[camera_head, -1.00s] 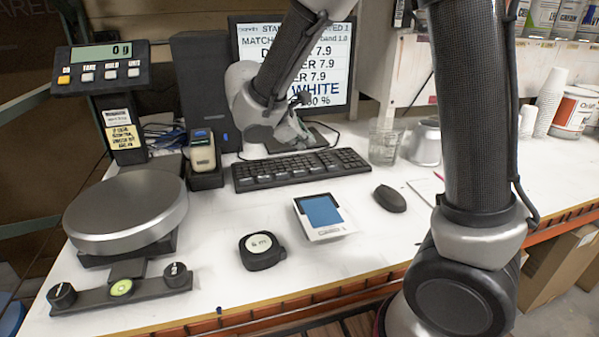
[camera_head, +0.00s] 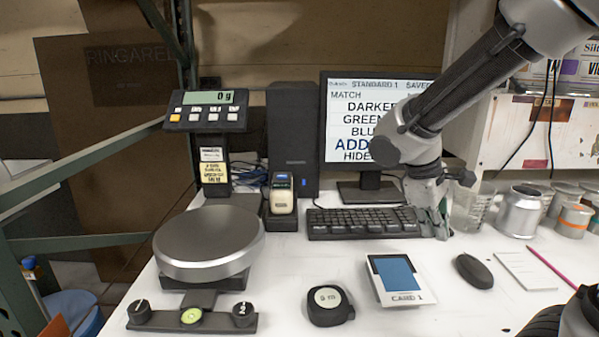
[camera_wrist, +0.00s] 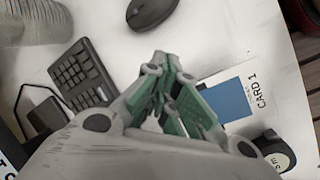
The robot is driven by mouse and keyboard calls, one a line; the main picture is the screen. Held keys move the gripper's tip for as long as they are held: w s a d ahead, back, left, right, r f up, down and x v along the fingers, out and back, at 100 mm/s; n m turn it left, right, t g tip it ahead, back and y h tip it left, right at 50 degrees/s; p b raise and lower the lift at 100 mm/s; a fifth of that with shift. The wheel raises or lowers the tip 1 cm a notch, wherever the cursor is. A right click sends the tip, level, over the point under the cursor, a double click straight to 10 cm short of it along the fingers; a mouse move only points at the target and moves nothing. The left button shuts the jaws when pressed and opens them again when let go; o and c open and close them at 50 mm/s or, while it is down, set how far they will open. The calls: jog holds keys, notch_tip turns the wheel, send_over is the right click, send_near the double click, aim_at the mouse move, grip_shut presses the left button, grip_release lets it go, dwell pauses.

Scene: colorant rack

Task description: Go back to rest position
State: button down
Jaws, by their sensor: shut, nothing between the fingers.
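My gripper (camera_head: 440,222) hangs over the right end of the black keyboard (camera_head: 350,222), in front of the monitor. Its fingers are shut with nothing between them. In the wrist view the green-padded fingers (camera_wrist: 168,82) are together above the table. My arm reaches in from the upper right in the head view. A card with a blue patch, marked CARD 1 (camera_head: 400,278), lies flat on the table; it also shows in the wrist view (camera_wrist: 230,100), partly covered by the fingers.
A scale (camera_head: 208,240) stands at left, its display reading 0 g. A tape measure (camera_head: 328,305), a mouse (camera_head: 474,270) and a notepad (camera_head: 525,270) lie on the table. A monitor (camera_head: 365,100), a glass beaker (camera_head: 470,208) and a metal can (camera_head: 520,211) stand behind.

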jog(key=s+d+r+m+t+y, duration=0.2)
jog(key=s+d+r+m, duration=0.1)
jog(key=s, duration=0.3)
jog(key=s+d+r+m+t+y, duration=0.1)
jog(key=s+d+r+m+y, duration=0.1)
jog(key=s+d+r+m, duration=0.2)
jog(key=shift+s+d+r+m+t, duration=0.2)
jog(key=shift+s+r+m+t, duration=0.25)
jog(key=shift+s+m, duration=0.45)
jog(key=shift+s, duration=0.1)
dwell(1.1)
